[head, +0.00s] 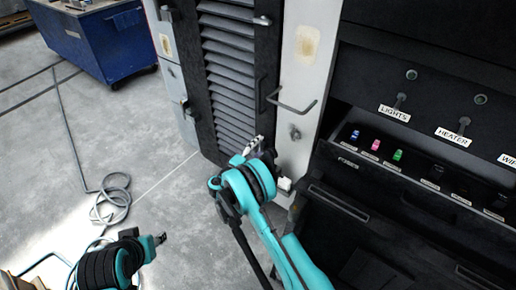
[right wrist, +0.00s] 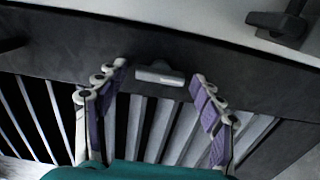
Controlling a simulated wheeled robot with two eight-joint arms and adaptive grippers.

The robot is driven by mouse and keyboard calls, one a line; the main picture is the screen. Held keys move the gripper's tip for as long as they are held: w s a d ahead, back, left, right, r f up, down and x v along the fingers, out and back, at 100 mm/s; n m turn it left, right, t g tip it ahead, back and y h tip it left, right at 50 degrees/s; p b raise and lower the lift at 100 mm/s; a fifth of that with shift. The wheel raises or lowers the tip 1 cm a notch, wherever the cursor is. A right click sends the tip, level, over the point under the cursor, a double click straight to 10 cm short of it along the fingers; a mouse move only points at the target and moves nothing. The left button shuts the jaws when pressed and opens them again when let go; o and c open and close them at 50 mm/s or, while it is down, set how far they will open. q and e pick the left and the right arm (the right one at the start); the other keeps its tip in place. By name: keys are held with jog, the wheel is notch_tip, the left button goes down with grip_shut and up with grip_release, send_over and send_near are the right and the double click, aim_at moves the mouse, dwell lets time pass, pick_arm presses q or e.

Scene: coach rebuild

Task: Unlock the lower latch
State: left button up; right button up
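The lower latch (right wrist: 160,74) is a small grey handle on the black frame of the louvred door. In the right wrist view it lies crosswise between my right gripper's fingertips (right wrist: 161,77). The purple-padded fingers are spread, with a gap on both sides of the latch. In the head view my right gripper (head: 252,148) is at the lower part of the louvred door (head: 230,70) and hides this latch. A similar upper latch (head: 262,20) shows higher on the door frame. My left gripper (head: 160,238) is low at the left, away from the door; its fingers are too small to judge.
A bar handle (head: 292,106) and a dark knob (head: 295,132) stick out from the pale post right of the door. A black switch console (head: 420,150) fills the right. A blue cart (head: 95,40) and a coiled cable (head: 112,200) are on the open floor at left.

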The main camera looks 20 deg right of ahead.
jog(key=v, duration=1.2)
jog(key=shift+r, duration=0.1)
jog(key=s+d+r+m+g+y, duration=0.2)
jog(key=s+d+r+g+y, duration=0.3)
jog(key=d+r, duration=0.55)
jog(key=s+a+r+m+y, duration=0.1)
jog(key=s+y, duration=0.2)
jog(key=s, duration=0.5)
jog(key=s+a+r+m+y, duration=0.1)
jog(key=s+m+y, duration=0.1)
jog(key=s, duration=0.6)
jog(key=s+a+r+m+t+y, duration=0.1)
jog(key=s+y, duration=0.3)
jog(key=s, duration=0.5)
jog(key=shift+a+r+m, duration=0.4)
jog(key=shift+r+m, duration=0.25)
jog(key=shift+m, duration=0.05)
